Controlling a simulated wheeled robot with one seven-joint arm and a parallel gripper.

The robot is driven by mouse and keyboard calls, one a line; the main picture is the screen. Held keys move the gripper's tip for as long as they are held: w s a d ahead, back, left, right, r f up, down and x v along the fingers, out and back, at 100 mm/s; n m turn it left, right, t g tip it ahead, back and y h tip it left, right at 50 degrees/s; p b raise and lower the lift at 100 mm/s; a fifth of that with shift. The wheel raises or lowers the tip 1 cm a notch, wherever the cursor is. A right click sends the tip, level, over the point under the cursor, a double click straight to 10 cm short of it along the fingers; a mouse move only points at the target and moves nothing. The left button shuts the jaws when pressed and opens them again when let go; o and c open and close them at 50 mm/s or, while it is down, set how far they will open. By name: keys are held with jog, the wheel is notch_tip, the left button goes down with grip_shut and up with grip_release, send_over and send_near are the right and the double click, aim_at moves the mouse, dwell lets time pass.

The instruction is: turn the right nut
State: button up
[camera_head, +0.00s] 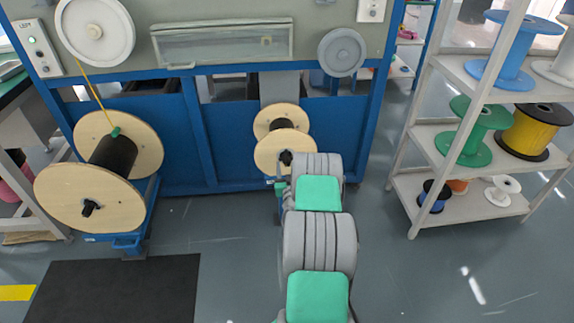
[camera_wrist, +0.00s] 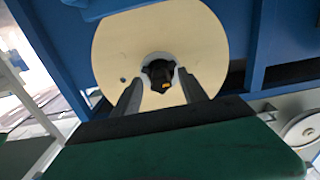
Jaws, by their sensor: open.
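The right nut is a small black knob at the centre of the smaller wooden spool's front disc. It shows in the head view (camera_head: 286,157) just left of my arm's end. In the wrist view the nut (camera_wrist: 160,75) is dark and lobed, at the middle of the pale disc. My gripper (camera_wrist: 158,82) is open, with one grey finger on each side of the nut. I cannot tell whether the fingers touch it. In the head view my gripper is mostly hidden behind my grey and green arm. The smaller spool (camera_head: 268,158) stands upright in front of the blue machine.
The blue machine frame (camera_head: 200,150) stands behind the spools. A larger wooden spool (camera_head: 70,200) with its own black nut (camera_head: 88,208) is on the left, above a black mat (camera_head: 115,290). A grey shelf (camera_head: 455,210) with coloured reels is on the right. The floor between is clear.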

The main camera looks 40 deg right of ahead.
jog(key=shift+w+d, duration=0.3)
jog(key=shift+w, duration=0.1)
jog(key=shift+c, duration=0.5)
grip_shut()
